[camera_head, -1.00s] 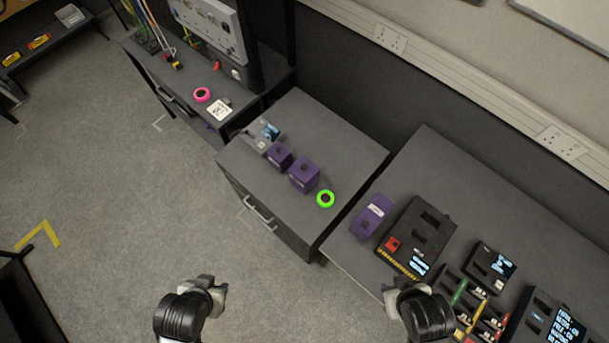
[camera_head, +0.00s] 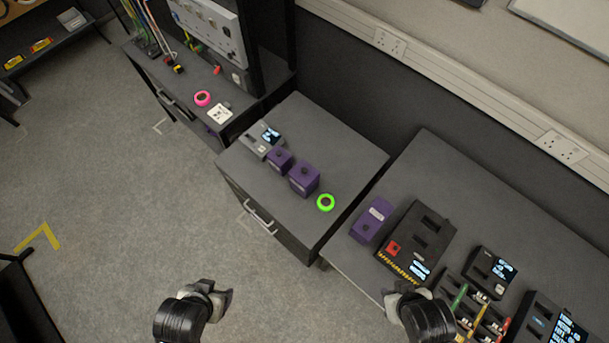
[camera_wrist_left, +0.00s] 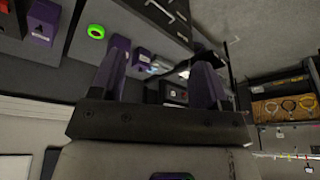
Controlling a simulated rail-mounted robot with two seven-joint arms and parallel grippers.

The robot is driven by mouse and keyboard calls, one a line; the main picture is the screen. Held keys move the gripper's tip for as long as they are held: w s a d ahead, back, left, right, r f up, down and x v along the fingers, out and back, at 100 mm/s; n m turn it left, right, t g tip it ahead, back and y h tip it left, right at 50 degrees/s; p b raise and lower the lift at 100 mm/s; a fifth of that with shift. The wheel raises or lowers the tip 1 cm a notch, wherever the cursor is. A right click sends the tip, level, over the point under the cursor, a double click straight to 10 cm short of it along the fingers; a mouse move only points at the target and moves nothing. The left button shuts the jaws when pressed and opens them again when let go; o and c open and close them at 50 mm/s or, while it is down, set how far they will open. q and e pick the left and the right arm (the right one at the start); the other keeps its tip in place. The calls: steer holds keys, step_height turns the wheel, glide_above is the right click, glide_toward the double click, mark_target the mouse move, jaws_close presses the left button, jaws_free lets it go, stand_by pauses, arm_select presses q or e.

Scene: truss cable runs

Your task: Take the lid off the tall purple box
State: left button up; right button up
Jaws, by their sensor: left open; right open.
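The tall purple box (camera_head: 304,180) stands on the dark cabinet top in the middle of the head view, with a dark knob on its lid (camera_head: 305,171). A smaller purple box (camera_head: 279,160) with a similar knob stands just left of it. My left gripper (camera_head: 222,298) is open and empty over the floor, well in front of the cabinet and apart from the boxes. Its open fingers (camera_wrist_left: 160,80) also show in the left wrist view, with nothing between them. My right gripper (camera_head: 393,294) is open and empty, near the right table's front edge.
The right table holds another purple box (camera_head: 372,219), a black device (camera_head: 416,242) and several more devices.

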arm_select(q)
steer(key=o, duration=0.5)
steer(key=shift+o, duration=0.2)
